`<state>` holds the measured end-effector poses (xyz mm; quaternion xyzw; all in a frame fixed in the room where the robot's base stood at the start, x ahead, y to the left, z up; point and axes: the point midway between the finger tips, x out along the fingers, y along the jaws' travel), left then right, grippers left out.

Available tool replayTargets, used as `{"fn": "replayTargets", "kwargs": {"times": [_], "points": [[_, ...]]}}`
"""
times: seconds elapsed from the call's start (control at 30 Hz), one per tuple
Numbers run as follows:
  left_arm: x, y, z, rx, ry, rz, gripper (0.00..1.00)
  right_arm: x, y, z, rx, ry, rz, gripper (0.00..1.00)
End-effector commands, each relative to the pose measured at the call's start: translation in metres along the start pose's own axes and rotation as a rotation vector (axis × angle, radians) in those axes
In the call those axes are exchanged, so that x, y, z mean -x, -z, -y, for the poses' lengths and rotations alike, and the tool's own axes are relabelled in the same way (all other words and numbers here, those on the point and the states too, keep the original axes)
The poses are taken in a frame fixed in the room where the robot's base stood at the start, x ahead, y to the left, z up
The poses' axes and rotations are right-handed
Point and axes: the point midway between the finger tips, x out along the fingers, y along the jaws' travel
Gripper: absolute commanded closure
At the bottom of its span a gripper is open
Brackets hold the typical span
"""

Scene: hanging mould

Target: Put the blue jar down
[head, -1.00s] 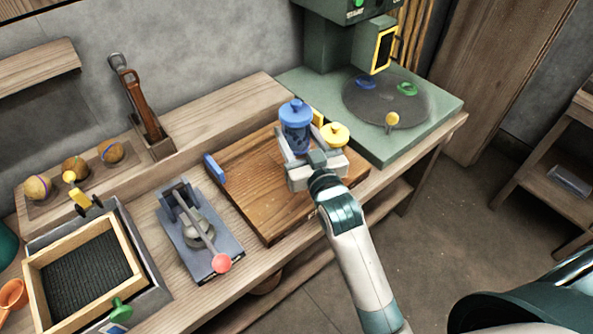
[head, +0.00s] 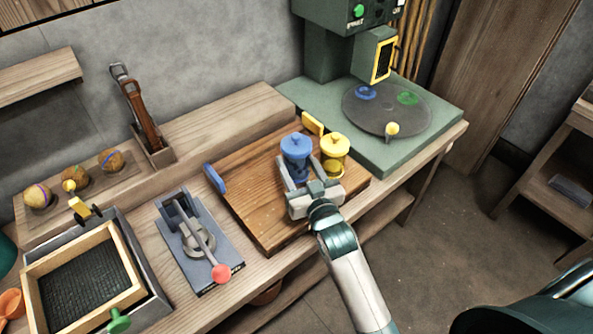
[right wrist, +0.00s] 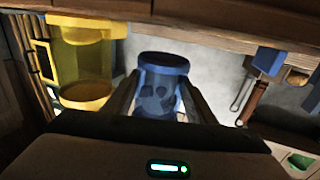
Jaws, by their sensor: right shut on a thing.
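The blue jar (head: 296,155), with a knobbed lid, is upright over the wooden board (head: 255,215), left of the yellow jar (head: 334,155). My right gripper (head: 302,172) is shut on it, with one finger on each side. In the right wrist view, which is upside down, the blue jar (right wrist: 160,88) sits between the fingers and shows a dark skull-like mark; its lid is hidden. I cannot tell whether its base touches the board. My left gripper is not in view.
The yellow jar stands close beside my right gripper. A blue block (head: 214,179) and a yellow block (head: 313,124) stand at the board's edges. A green machine (head: 440,120) is on the right, a lever press (head: 197,240) on the left. The board's left part is clear.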

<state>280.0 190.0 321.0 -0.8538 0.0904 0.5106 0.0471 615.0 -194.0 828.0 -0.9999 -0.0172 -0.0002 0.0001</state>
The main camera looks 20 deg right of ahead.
Motion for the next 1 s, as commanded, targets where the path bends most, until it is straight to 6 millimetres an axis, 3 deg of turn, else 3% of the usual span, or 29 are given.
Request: {"fn": "replayTargets", "kwargs": {"times": [0.3,0.7,0.73,0.8,1.0], "points": [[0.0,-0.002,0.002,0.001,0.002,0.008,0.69,0.0,-0.031,0.0,-0.001,0.0,-0.001,0.83],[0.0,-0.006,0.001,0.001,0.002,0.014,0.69,0.0,-0.034,0.0,0.0,0.0,-0.002,0.83],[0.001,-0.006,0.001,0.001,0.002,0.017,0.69,0.0,-0.036,0.0,0.0,0.0,0.0,0.47],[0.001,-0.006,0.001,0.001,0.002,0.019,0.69,0.0,-0.035,0.0,0.0,0.0,0.0,0.31],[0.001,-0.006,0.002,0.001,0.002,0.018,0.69,0.001,-0.035,0.0,0.0,0.0,0.001,0.31]]}}
